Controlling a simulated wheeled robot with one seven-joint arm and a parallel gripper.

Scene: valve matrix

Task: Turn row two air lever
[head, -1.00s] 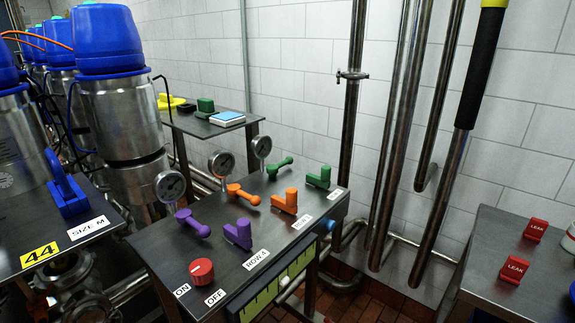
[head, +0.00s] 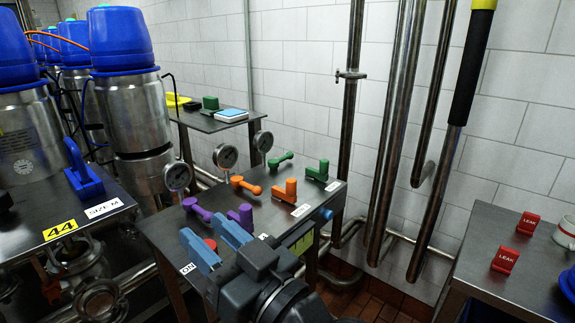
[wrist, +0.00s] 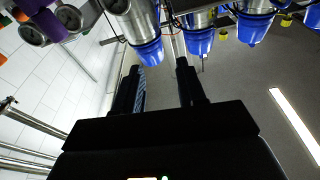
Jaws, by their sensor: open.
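The valve table (head: 160,232) carries lever pairs in rows. The middle row has two orange levers: a ball-ended one (head: 246,185) at the left and an upright block-shaped one (head: 286,192) at the right. I cannot tell which is the air lever. My gripper (head: 206,240), with blue fingers, is open and empty over the near end of the table, in front of the purple levers and apart from the orange ones. The open fingers also show in the wrist view (wrist: 158,70), with no lever between them.
Purple levers (head: 197,210) stand nearer and green levers (head: 281,160) farther. A red knob (head: 210,244) is partly hidden behind my fingers. Vertical pipes (head: 398,120) stand behind. A right table (head: 480,250) holds red LEAK blocks.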

